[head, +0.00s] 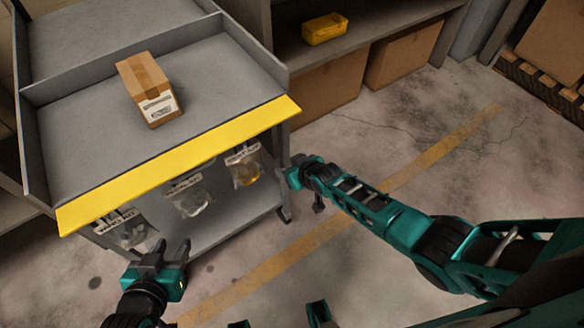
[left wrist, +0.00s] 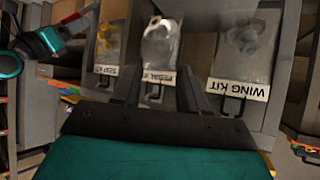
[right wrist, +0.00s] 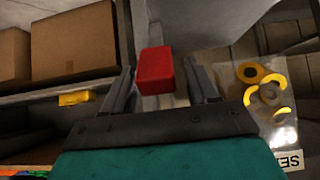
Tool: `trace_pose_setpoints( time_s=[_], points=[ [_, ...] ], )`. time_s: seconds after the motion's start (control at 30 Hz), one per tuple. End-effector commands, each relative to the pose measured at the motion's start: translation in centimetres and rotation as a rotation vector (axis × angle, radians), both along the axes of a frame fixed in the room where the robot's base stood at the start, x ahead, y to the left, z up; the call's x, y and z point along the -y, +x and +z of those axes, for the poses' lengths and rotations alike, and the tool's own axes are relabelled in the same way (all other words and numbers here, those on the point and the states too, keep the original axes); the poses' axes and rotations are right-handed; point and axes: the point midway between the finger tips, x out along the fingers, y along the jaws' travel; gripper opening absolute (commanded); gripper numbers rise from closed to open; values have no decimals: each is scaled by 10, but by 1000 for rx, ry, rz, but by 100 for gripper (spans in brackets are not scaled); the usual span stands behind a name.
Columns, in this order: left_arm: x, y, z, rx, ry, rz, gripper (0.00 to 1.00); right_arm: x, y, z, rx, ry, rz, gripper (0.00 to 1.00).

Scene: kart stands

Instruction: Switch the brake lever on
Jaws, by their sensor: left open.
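A red block-like piece (right wrist: 155,70), which looks like the brake lever's handle, shows in the right wrist view between the fingertips of my right gripper (right wrist: 159,80). The fingers stand apart on either side of it; contact is not clear. In the head view my right gripper (head: 292,173) is at the right side of the grey cart (head: 75,100), and the lever is hidden there. My left gripper (head: 171,248) is open and empty in front of the cart's yellow front edge (head: 180,163). I cannot tell whether the lever is on or off.
A cardboard box (head: 143,80) sits on the cart top. Several labelled clear bags, one a wing kit (left wrist: 243,50), hang below the front edge. The floor to the right is mostly free.

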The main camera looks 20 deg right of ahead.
Motion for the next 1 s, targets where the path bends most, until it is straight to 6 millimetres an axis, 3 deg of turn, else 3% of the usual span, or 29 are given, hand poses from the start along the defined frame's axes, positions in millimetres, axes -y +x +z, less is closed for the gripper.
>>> trace_pose_setpoints(
  time_s=[0.37,1.0],
  points=[
    [-1,0,7,1,1,0,43,3,-8,4,-8,-3,0,60],
    [-11,-8,46,-7,19,15,43,29,-79,78,-5,-2,0,60]
  ],
)
